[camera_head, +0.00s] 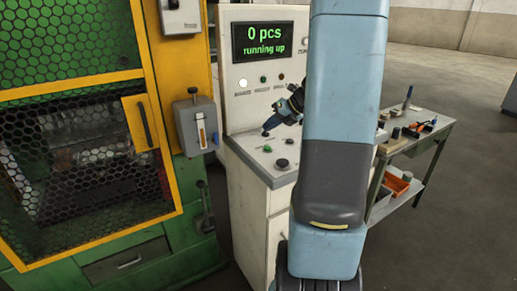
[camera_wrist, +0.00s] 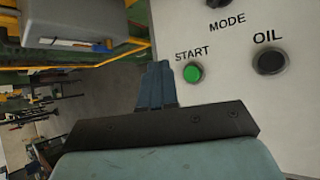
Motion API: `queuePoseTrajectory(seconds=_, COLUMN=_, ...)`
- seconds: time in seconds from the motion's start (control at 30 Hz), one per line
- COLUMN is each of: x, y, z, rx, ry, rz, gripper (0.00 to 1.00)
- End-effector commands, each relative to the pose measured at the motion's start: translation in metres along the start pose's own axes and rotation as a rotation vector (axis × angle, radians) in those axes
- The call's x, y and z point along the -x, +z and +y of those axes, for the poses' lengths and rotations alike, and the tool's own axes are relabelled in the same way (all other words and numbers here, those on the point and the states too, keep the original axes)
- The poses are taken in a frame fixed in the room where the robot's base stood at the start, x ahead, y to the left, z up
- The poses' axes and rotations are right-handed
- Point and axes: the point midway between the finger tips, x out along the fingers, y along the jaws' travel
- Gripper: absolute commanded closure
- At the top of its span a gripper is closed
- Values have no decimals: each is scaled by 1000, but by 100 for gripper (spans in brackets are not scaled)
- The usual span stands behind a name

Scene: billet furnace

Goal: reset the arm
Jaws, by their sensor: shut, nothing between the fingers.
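My gripper (camera_head: 272,124) is over the sloping desk of the grey control console (camera_head: 235,135), partly hidden by my blue arm. In the wrist view its blue fingers (camera_wrist: 157,70) are together and empty, beside the green START button (camera_wrist: 193,73). Whether they touch the desk cannot be told. The black OIL button (camera_wrist: 271,61) is to the right, and the dark MODE knob (camera_wrist: 217,2) is cut off at the top edge.
The console display (camera_head: 262,41) reads "0 pcs running up". The green and yellow furnace machine (camera_head: 80,130) with its mesh door stands at left, a grey switch box (camera_head: 196,126) on its side. A tool table (camera_head: 430,130) stands at right. Open floor lies beyond.

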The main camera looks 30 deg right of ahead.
Motion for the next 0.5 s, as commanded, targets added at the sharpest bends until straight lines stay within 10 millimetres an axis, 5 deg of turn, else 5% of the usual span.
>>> queuePoseTrajectory(seconds=0.27, x=0, y=0, z=4, rx=19, ry=0, rz=4, gripper=100)
queuePoseTrajectory(seconds=0.5, x=9, y=-14, z=62, rx=395, ry=5, rz=83, gripper=100)
